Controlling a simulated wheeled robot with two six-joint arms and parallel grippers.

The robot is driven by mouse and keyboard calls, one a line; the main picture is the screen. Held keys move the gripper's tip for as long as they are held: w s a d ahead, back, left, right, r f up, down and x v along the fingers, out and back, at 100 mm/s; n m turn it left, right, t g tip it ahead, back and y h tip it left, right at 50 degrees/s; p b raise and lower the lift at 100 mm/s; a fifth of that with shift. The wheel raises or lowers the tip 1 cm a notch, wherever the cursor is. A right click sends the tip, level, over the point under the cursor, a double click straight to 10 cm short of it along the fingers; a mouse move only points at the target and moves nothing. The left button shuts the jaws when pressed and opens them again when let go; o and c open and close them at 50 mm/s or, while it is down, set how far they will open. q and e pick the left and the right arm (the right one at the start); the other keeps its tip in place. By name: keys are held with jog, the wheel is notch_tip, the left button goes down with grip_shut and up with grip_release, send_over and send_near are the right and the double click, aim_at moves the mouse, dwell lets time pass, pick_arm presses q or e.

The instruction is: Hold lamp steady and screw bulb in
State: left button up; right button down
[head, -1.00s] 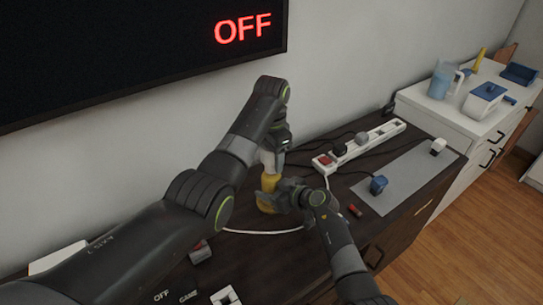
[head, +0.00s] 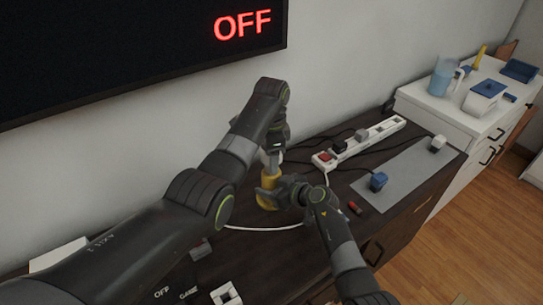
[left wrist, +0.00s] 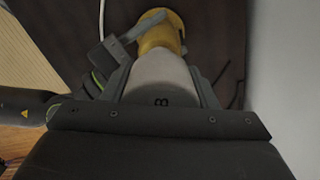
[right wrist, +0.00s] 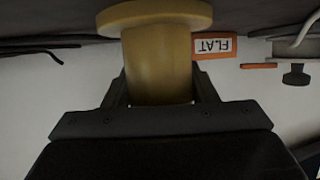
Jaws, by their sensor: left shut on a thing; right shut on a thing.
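The yellow lamp (head: 267,203) stands upright on the dark cabinet top; its flared yellow end shows in the right wrist view (right wrist: 155,18). My right gripper (head: 272,187) is shut around the lamp's body from the side. The pale bulb (left wrist: 161,82), marked with an 8, is directly above the lamp in line with it. My left gripper (head: 271,150) is shut on the bulb from above. The bulb's lower end meets the lamp's top, but the fingers hide how far it sits in. The wall screen (head: 150,50) reads OFF in red.
A white cord (head: 262,228) loops in front of the lamp. A white cabinet (head: 455,108) stands at far right.

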pick_arm(q)
jog(key=m, duration=1)
jog(key=shift+m, duration=0.4)
jog(key=m, duration=1)
jog(key=shift+m, duration=0.4)
jog(key=o, duration=1)
jog(key=shift+r, duration=2.25)
jog(key=shift+o, duration=0.3)
